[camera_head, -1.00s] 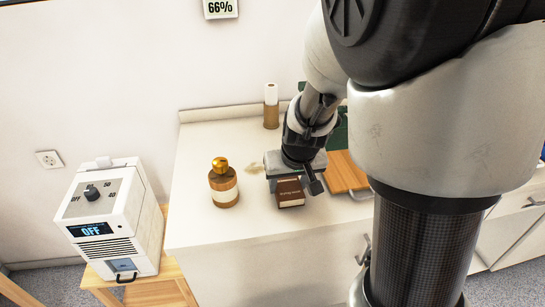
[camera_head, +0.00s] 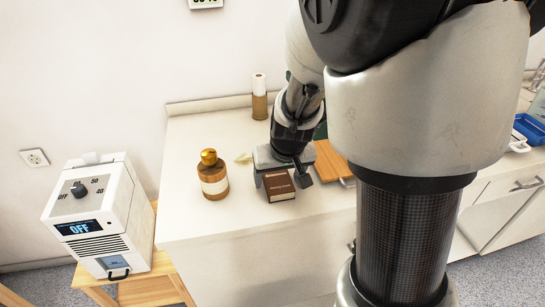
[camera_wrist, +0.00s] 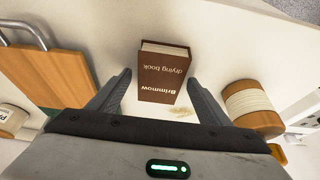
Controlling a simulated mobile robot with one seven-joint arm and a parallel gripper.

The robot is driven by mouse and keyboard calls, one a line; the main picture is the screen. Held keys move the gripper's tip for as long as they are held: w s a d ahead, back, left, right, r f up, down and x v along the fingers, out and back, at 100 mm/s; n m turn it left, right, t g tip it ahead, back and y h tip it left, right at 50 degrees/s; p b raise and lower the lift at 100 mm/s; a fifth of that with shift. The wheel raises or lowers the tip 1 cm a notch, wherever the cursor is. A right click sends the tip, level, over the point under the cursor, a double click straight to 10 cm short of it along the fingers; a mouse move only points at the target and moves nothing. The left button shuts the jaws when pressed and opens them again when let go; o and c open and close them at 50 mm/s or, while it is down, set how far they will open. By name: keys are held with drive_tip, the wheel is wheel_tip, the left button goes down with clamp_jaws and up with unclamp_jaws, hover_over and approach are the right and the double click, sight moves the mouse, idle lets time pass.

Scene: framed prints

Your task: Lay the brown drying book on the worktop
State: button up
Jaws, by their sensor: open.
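The brown drying book (camera_head: 279,187) lies cover up on the white worktop (camera_head: 215,220), near its front edge. In the wrist view the book (camera_wrist: 163,72) shows its full title and its page edges. My gripper (camera_head: 284,178) is open above the book, pointing down. In the wrist view its two fingers (camera_wrist: 160,85) stand apart on either side of the book, with visible gaps, and do not appear to touch it.
An amber bottle with a gold cap (camera_head: 213,178) stands left of the book. A wooden board (camera_head: 332,161) lies to the right, partly hidden by my arm. A brown-and-white cylinder (camera_head: 259,100) stands at the back. A white device reading OFF (camera_head: 95,215) stands left on a wooden stool.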

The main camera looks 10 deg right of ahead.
drive_tip(key=s+r+p, duration=0.3)
drive_tip(key=s+r, duration=0.6)
drive_tip(key=r, duration=0.3)
drive_tip(key=s+r+t+p, duration=0.1)
drive_tip(key=s+r+p, duration=0.3)
drive_tip(key=s+r, duration=0.5)
wheel_tip(320, 180, up, 4)
drive_tip(key=shift+s+r, duration=0.15)
drive_tip(key=shift+s, duration=0.05)
drive_tip(key=shift+c, duration=0.5)
